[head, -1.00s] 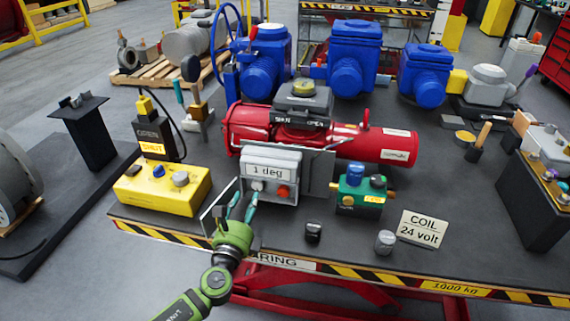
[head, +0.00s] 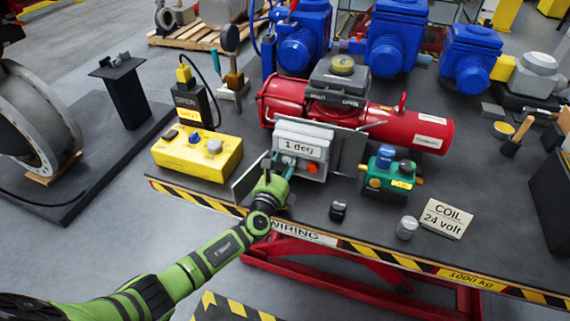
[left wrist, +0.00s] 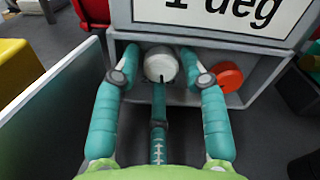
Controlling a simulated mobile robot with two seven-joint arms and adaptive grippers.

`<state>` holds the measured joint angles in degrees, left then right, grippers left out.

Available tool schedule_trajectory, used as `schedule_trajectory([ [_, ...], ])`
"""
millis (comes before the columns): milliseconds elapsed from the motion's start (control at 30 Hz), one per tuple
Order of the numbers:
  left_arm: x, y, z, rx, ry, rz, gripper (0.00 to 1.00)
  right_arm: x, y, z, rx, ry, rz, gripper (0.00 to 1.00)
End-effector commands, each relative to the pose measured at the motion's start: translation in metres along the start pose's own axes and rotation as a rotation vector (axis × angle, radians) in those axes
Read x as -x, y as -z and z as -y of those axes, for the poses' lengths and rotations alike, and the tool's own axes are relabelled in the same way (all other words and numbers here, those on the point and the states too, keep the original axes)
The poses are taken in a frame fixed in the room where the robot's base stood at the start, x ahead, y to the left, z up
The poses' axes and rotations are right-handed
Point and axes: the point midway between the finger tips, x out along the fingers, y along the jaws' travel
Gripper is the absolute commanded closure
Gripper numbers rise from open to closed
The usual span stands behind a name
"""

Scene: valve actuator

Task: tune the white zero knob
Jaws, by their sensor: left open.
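The white zero knob (left wrist: 160,65) sits in the recess under the "1 deg" display of the grey positioner box (head: 303,146). In the head view the knob (head: 288,160) shows just past my gripper. My left gripper (left wrist: 160,78) is open, with one teal finger on each side of the knob. Small gaps seem to show between the fingertips and the knob; I cannot tell whether they touch. In the head view my left gripper (head: 279,168) reaches the box from the front. An orange-red knob (left wrist: 228,76) is right of the white one. My right gripper is not in view.
An open grey cover plate (left wrist: 52,110) stands close left of my gripper. A red actuator cylinder (head: 420,128) lies behind the box. A green valve block (head: 378,184) is to the right, a yellow control box (head: 188,160) to the left.

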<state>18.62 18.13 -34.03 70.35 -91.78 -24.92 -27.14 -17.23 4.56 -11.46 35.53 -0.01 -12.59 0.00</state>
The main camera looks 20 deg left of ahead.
Motion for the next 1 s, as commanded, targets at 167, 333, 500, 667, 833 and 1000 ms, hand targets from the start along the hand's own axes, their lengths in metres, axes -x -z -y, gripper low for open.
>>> schedule_trajectory([
  [167,0.0,0.0,0.0,0.001,0.0,0.0,0.69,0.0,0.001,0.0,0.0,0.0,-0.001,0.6],
  [333,0.0,0.0,0.0,0.001,0.0,0.0,0.99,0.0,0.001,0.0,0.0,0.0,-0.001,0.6],
  [500,0.0,0.002,-0.001,0.034,0.001,0.001,0.99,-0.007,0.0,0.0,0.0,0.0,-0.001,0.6],
  [667,0.0,0.004,-0.003,0.182,0.002,0.003,0.99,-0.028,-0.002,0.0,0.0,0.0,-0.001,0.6],
  [833,0.0,0.0,-0.001,0.289,0.001,0.004,0.99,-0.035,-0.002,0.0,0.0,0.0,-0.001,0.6],
  [1000,0.0,-0.002,0.0,0.297,0.001,0.003,0.99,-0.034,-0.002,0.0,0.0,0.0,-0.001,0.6],
])
